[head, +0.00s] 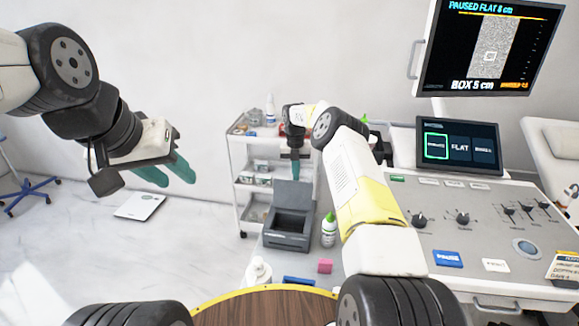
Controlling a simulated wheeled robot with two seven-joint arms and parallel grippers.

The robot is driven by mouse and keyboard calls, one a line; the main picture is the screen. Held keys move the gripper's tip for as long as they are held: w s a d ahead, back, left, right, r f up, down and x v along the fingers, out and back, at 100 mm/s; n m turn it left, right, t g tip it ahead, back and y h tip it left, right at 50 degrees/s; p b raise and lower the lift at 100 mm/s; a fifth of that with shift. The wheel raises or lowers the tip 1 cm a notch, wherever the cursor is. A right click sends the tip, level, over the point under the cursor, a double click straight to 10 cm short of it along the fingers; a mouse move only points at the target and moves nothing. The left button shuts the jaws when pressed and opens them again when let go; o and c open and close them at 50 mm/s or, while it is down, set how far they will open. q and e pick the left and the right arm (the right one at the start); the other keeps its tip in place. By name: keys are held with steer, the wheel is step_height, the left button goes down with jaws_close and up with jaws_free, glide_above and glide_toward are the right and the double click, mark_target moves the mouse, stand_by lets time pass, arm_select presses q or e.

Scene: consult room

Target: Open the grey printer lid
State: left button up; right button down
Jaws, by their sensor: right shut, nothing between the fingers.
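The dark grey printer (287,240) stands on the table below the centre of the head view. Its grey lid (293,194) is tilted up at the back, and the dark inside of the printer shows in front of it. My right gripper (295,172) points down at the lid's top edge, its teal fingers shut with nothing between them. I cannot tell whether they touch the lid. My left gripper (168,174) is up at the left, far from the printer, with its teal fingers apart and empty.
A green-capped bottle (328,231) stands close to the printer's right side. A pink block (325,266), a blue item (299,281) and a white bottle (257,272) are in front. A white trolley (246,185) stands behind. The ultrasound console (480,235) fills the right.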

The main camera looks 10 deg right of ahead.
steer(key=shift+s+f, duration=0.15)
steer(key=shift+f, duration=0.3)
steer(key=s+a+r+m+t, duration=0.1)
steer(key=s+r+m, duration=0.25)
steer(key=r, duration=1.05)
steer(key=s+a+r+m+t, duration=0.15)
steer(key=r+m, duration=0.25)
steer(key=r, duration=0.9)
steer(key=s+d+r+m+t, duration=0.1)
steer(key=s+r+m+t, duration=0.1)
steer(key=s+r+m, duration=1.05)
steer(key=s+f+m+t+y, duration=0.1)
steer(key=s+m, duration=0.5)
steer(key=s, duration=0.8)
steer(key=s+d+f+m+t+y, duration=0.1)
steer(key=s+f+m, duration=0.2)
steer(key=s+m, duration=0.4)
steer(key=s, duration=0.7)
steer(key=shift+s+d+f, duration=0.25)
steer(key=shift+d+f, duration=0.05)
steer(key=shift+f, duration=0.1)
